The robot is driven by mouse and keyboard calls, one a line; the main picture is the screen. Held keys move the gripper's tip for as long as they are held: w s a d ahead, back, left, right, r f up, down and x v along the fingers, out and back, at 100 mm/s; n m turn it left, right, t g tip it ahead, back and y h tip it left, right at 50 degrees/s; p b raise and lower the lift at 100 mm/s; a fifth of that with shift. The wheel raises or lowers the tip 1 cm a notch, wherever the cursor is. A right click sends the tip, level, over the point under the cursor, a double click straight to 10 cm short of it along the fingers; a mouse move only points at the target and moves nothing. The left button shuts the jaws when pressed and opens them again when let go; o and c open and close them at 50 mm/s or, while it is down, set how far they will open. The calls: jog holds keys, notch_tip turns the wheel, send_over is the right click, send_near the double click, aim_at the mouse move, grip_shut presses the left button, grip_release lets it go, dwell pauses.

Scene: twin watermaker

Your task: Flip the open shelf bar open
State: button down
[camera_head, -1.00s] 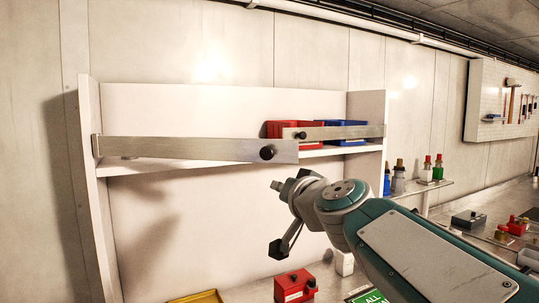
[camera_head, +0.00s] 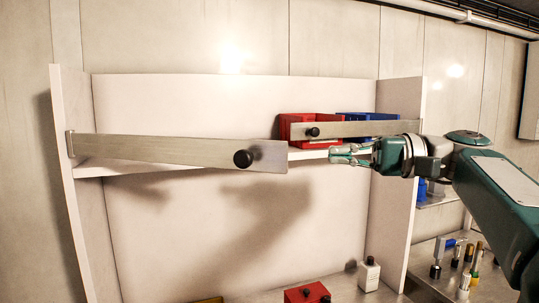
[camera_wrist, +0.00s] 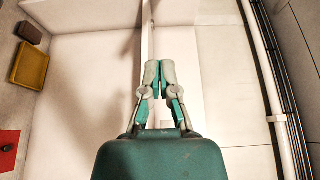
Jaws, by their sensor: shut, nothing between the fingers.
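A white open shelf (camera_head: 395,230) stands against the wall with two flat metal bars across its front. The long left bar (camera_head: 160,150) is fixed at the left side panel, and its free end carries a black knob (camera_head: 243,158). The shorter right bar (camera_head: 365,129) is fixed at the right panel and has a black knob (camera_head: 312,132) near its free end. Both bars lie roughly horizontal. My gripper (camera_head: 333,154) points left, just below the right bar and right of the left bar's free end, apart from both knobs in the picture. Its fingers (camera_wrist: 159,78) are together and empty.
Red bins (camera_head: 297,122) and a blue bin (camera_head: 372,118) stand on the shelf board behind the right bar. Below are a red box (camera_head: 306,292), a white bottle (camera_head: 369,274) and a yellow tray (camera_wrist: 30,66). Space before the left bar is clear.

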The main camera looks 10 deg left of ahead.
aim_at(262, 160)
jog(key=s+a, duration=0.1)
jog(key=a, duration=0.2)
jog(key=s+a, duration=0.2)
jog(key=a, duration=0.2)
jog(key=s+a, duration=0.1)
jog(key=a, duration=0.3)
jog(key=shift+s, duration=0.4)
jog(key=shift+s+a, duration=0.25)
jog(key=shift+s, duration=0.15)
jog(key=shift+d, duration=0.15)
